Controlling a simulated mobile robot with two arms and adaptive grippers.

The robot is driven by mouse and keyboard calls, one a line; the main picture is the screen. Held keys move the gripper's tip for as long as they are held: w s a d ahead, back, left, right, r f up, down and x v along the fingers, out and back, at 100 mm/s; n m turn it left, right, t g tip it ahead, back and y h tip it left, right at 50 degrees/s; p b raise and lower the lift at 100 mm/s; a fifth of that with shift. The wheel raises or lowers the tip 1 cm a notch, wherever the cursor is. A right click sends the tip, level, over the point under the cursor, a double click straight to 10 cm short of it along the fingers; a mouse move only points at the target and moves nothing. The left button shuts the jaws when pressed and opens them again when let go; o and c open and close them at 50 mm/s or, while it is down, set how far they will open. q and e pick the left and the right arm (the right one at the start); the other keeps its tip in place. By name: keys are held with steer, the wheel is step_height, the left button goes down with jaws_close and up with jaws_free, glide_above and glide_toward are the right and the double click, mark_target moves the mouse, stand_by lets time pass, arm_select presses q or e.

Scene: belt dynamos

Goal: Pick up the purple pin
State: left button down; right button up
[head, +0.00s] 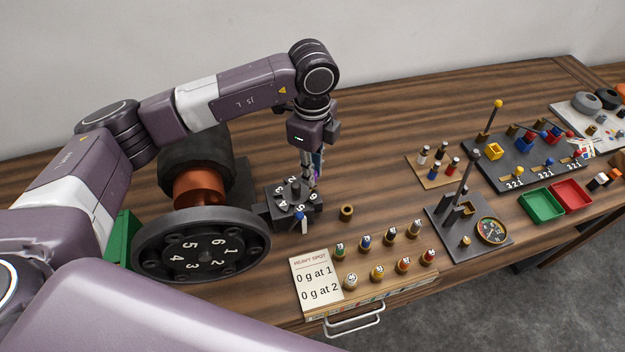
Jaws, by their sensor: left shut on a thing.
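My left gripper (311,183) points down over the dark grey numbered block (280,208) at the middle of the bench. It is shut on a thin purple pin (317,163), of which only a small part shows between the fingers. The fingertips are close to the block's top; I cannot tell whether the pin touches the block. A blue-headed pin (300,217) stands at the block's front side, just below the gripper. My right gripper is not in view.
A large dark numbered wheel (203,247) stands left of the block. A small brass ring (346,212) lies to the right. In front are a "heavy spot" card (316,282) and a wooden rack (385,288) of several coloured weights. A gauge stand (468,236) is further right.

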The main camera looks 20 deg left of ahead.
arm_select(q)
step_height(320, 180, up, 16)
steer(key=b, duration=0.3)
steer(key=shift+r, duration=0.25)
